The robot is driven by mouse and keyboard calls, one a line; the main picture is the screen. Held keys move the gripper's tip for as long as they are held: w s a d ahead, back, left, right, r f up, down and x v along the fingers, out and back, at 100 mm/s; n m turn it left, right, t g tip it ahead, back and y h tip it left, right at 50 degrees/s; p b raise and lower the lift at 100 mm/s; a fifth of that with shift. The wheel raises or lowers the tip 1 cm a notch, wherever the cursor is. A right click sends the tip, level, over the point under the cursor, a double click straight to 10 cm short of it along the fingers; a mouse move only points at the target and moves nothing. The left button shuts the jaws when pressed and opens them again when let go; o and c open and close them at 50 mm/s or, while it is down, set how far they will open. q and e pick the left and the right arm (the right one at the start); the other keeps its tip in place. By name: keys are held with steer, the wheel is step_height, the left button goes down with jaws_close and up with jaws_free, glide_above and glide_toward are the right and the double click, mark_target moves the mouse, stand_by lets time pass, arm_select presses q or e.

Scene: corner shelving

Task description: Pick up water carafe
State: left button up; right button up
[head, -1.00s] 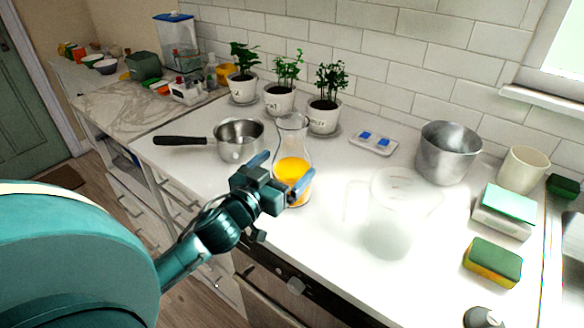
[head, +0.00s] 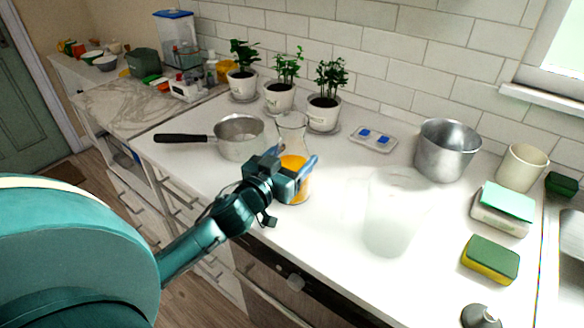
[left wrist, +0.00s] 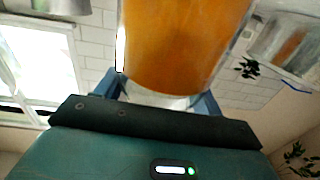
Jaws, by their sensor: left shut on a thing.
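A clear glass carafe (head: 292,132) with orange liquid in its lower part is upright at the front of the white counter. My left gripper (head: 293,164) is shut on the carafe's body, one finger on each side. The carafe's orange body (left wrist: 182,45) also fills the upper middle of the left wrist view, between the blue fingers. I cannot tell whether its base touches the counter. My right gripper is not in view.
A clear pitcher (head: 391,215) stands right of the carafe. A saucepan (head: 239,137) is behind it on the left, potted plants (head: 279,97) behind. A metal pot (head: 446,150) and sponge (head: 490,259) are further right. The counter (head: 330,250) is bare near the front.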

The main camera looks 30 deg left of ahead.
mark_target(292, 116)
arm_select(q)
steer(key=c, duration=0.9)
steer(key=shift+r, duration=0.2)
steer(key=shift+r, duration=0.15)
steer(key=shift+r+p, duration=0.65)
steer(key=shift+r, duration=4.15)
